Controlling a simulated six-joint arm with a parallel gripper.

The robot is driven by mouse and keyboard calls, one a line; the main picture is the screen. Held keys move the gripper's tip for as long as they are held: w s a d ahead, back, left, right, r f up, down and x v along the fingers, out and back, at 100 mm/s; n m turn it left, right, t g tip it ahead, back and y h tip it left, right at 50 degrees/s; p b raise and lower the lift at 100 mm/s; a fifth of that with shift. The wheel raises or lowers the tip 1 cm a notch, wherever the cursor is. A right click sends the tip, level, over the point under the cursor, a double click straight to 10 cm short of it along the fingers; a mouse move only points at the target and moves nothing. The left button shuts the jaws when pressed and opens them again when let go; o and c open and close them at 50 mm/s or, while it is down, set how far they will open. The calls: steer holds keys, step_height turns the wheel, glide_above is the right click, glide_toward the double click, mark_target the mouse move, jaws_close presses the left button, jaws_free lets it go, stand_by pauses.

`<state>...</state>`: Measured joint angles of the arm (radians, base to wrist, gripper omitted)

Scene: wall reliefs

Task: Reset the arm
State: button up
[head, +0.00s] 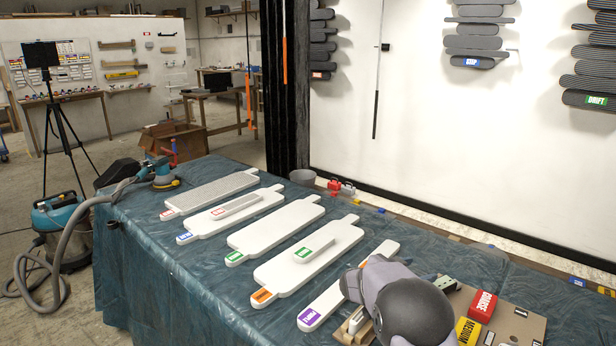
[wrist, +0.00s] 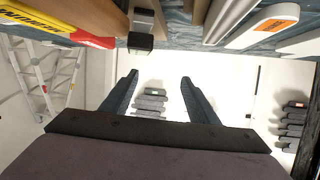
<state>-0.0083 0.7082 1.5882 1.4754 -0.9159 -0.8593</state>
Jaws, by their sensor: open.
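My gripper (wrist: 159,82) shows in the wrist view with its two dark fingers spread wide apart and nothing between them. The wrist view is upside down, with the table edge along its top and the white wall beyond the fingers. In the head view my grey arm is folded low over the right end of the table, and its bulk hides part of the boards and blocks there. I cannot make out the fingers in the head view.
White boards (head: 275,228) with coloured labels lie on the blue-covered table (head: 180,275). Beside my arm are a red block (head: 482,306) and a yellow block (head: 467,332). Dark reliefs (head: 478,38) hang on the white wall (head: 430,120). A sander (head: 160,174) sits at the table's far left.

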steer(key=a+r+n+t+y+p, duration=0.45)
steer(key=a+y, duration=0.25)
steer(key=a, duration=0.3)
steer(key=s+a+n+g+y+p, duration=0.1)
steer(key=s+a+n+g+y, duration=0.1)
steer(key=s+a+n+y, duration=0.4)
steer(key=s+a+f+g+p, duration=0.1)
steer(key=s+g, duration=0.2)
steer(key=s, duration=0.7)
steer(key=s+a+f+n+g+p, duration=0.1)
steer(key=s+g+p, duration=0.1)
steer(key=s, duration=0.9)
steer(key=s+a+f+g+h+p, duration=0.1)
steer(key=s+g, duration=0.4)
steer(key=s, duration=0.6)
steer(key=shift+p, duration=0.55)
steer(key=shift+o, duration=0.7)
steer(key=shift+a+n, duration=0.15)
steer(key=shift+n, duration=0.1)
